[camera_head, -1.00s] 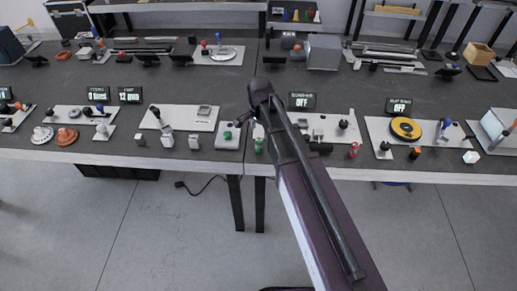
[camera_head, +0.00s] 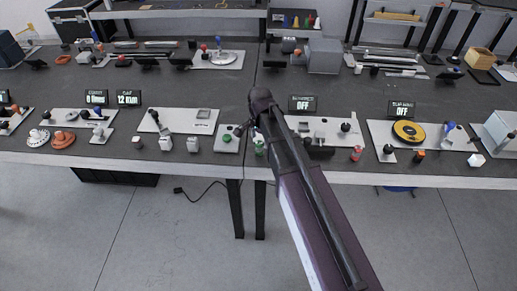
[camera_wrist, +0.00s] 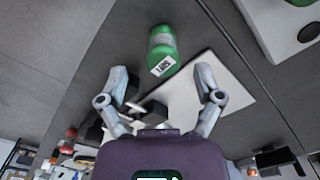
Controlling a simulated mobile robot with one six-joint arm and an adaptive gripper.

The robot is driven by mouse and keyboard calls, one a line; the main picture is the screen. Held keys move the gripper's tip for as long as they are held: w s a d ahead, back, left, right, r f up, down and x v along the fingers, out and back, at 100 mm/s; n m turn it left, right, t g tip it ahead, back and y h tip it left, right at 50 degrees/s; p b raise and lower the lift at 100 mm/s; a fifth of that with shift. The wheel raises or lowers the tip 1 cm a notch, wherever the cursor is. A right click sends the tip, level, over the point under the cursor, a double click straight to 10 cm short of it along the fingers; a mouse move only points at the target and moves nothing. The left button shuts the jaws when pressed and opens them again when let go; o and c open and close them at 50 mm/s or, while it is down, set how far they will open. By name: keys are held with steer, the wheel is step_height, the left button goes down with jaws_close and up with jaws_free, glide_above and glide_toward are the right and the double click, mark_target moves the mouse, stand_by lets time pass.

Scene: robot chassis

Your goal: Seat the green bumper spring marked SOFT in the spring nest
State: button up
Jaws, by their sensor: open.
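In the wrist view a green cylinder with a white printed label (camera_wrist: 163,50) appears just beyond my fingertips, in line with the gap between them. I take it for the green bumper spring; its print is too small to read surely. In the head view it is a small green upright piece (camera_head: 259,149) near the bench's front edge. My gripper (camera_wrist: 162,84) is open, with nothing between its fingers. In the head view my gripper (camera_head: 244,127) is just above and left of the green piece, partly hidden by my arm. I cannot tell which fixture is the spring nest.
A pale plate with a green knob (camera_head: 227,138) is left of the green piece. A pale plate (camera_head: 330,127) with a black knob lies to the right. A red piece (camera_head: 356,153) stands near the front edge. A yellow disc (camera_head: 408,131) is farther right.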

mark_target(259, 149)
steer(key=shift+a+f+b, duration=0.1)
steer(key=shift+f+b, duration=2.4)
steer(key=shift+f, duration=0.1)
steer(key=shift+c, duration=0.2)
jaws_close()
